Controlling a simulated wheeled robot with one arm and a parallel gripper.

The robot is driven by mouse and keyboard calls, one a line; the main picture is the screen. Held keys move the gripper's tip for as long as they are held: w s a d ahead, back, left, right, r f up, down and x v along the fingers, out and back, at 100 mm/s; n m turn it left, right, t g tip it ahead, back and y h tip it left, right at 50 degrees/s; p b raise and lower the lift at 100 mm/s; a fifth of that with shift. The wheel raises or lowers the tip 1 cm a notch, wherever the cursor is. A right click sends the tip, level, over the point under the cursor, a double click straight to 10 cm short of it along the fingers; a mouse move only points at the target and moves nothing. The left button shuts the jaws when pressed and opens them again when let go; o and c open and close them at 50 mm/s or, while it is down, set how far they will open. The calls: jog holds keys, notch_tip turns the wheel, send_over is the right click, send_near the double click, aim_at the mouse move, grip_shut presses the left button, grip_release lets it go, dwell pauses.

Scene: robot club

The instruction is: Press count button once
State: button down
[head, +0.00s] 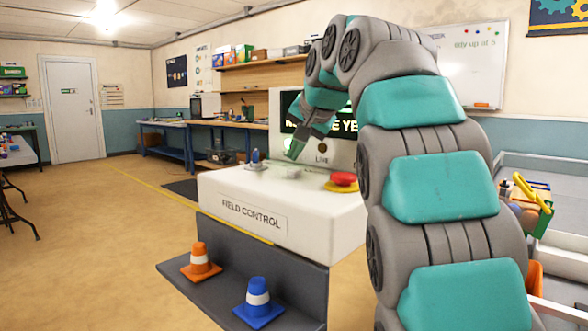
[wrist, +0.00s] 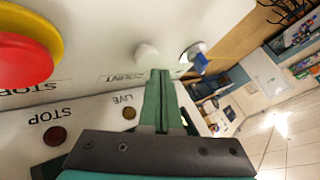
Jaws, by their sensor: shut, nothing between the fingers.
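The field control desk (head: 225,185) has a pale sloping top. The count button (head: 293,173) is a small whitish knob on it; in the wrist view the button (wrist: 146,54) sits above the upside-down COUNT label (wrist: 122,77). My gripper (head: 291,155) is shut and empty, pointing down over the desk top. In the wrist view its fingertips (wrist: 160,73) are just below and right of the button. In the head view a small gap shows between the tips and the button.
A red stop button (head: 343,179) on a yellow base lies right of the count button. A blue-tipped switch (head: 256,158) stands to its left. A lit display (head: 330,130) rises behind. An orange cone (head: 200,262) and blue cone (head: 258,302) stand on the lower shelf.

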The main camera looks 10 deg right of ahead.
aim_at(295, 169)
jog(key=shift+f, duration=0.1)
dwell(0.7)
jog(key=shift+f, duration=0.3)
jog(key=shift+f+b, duration=0.45)
jog(key=shift+f, duration=0.1)
dwell(0.8)
jog(key=shift+r+p, duration=1)
notch_tip(295, 169, up, 5)
jog(key=p, duration=0.4)
dwell(0.7)
